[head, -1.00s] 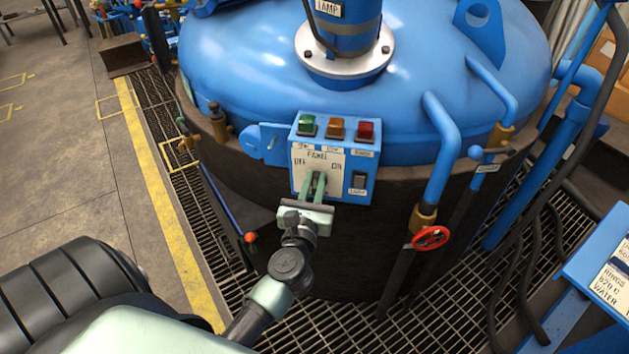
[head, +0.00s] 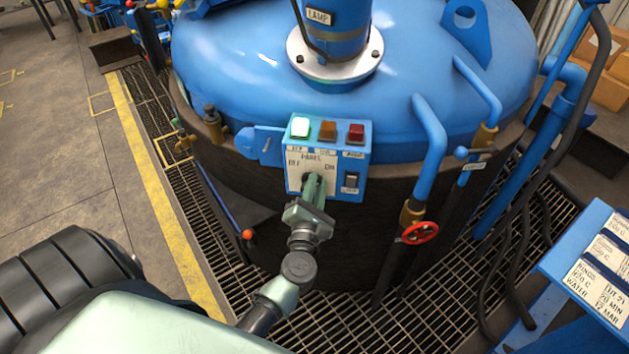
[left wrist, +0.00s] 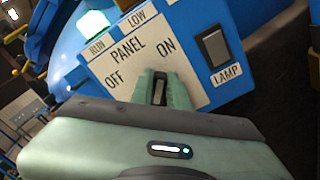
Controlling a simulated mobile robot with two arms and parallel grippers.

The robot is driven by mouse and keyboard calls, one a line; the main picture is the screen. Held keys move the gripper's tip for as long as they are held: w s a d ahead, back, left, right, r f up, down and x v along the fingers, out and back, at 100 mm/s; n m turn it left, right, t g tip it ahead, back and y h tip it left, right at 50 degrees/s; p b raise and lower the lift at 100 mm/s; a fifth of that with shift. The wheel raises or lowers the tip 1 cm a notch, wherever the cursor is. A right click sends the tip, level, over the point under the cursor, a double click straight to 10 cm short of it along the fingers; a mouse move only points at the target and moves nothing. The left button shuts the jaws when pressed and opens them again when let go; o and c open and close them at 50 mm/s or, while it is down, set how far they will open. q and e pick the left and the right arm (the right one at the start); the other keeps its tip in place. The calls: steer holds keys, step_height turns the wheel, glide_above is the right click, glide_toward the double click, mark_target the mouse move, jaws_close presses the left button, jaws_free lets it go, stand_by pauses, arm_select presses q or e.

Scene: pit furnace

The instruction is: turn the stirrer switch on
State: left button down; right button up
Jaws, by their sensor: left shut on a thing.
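The blue control box (head: 361,163) on the vessel's side has a white plate reading PANEL, OFF and ON. The stirrer switch is a small dark knob (left wrist: 160,90) low on that plate, between the two words. My left gripper (head: 314,184) is shut on the switch, and its fingers cover most of it in the head view. In the left wrist view the gripper (left wrist: 161,86) has a finger on each side of the knob. The green RUN lamp (head: 300,128) glows bright white-green; the amber lamp (head: 328,131) and red lamp (head: 356,133) look dark. My right gripper is not in view.
A black LAMP rocker switch (head: 351,180) sits right of the knob, also in the left wrist view (left wrist: 214,46). A red valve wheel (head: 420,232) and blue pipes stand to the right. A blue label stand (head: 566,262) is at lower right. Grating (head: 330,318) surrounds the vessel.

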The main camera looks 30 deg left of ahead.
arm_select(q)
steer(key=shift+d+f+m, duration=0.1)
steer(key=shift+f+m, duration=0.1)
steer(key=shift+m, duration=0.3)
steer(key=c, duration=1.4)
jaws_free()
steer(key=shift+o, duration=0.2)
steer(key=b+v, duration=0.1)
steer(key=v, duration=0.6)
steer(key=shift+s+b, duration=0.35)
steer(key=shift+d, duration=0.1)
